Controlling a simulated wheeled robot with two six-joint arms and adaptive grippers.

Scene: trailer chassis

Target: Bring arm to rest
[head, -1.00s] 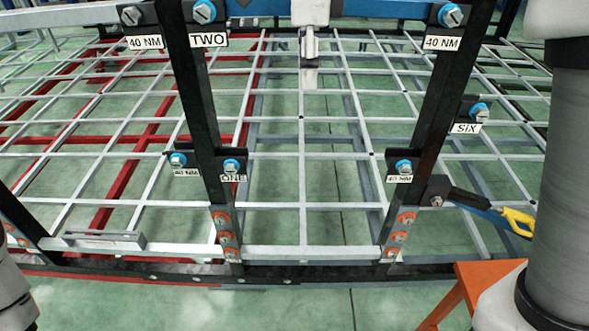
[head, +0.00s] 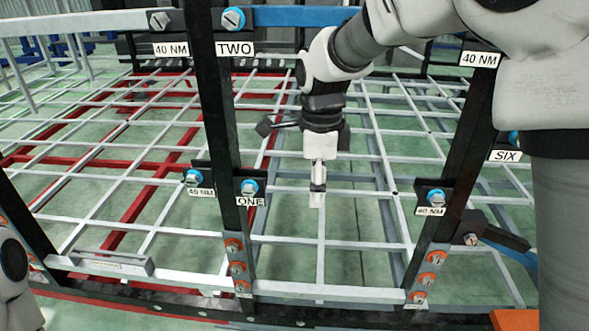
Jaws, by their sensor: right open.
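My right arm comes in from the right and bends across the upper middle of the head view. Its gripper (head: 317,198) points down in front of the grid of the trailer chassis (head: 115,291), between the two dark uprights. It is open, and I see nothing held in it; the small gap between the fingers is hard to make out. Part of my left arm shows at the lower left edge, with its gripper outside the view.
Dark uprights (head: 219,120) and (head: 462,150) with blue-ringed bolts (head: 249,187) flank the right gripper. A blue crossbar (head: 300,16) passes behind the right arm at the top. A blue bar (head: 505,239) is partly hidden at right. An orange stand (head: 507,321) shows at bottom right.

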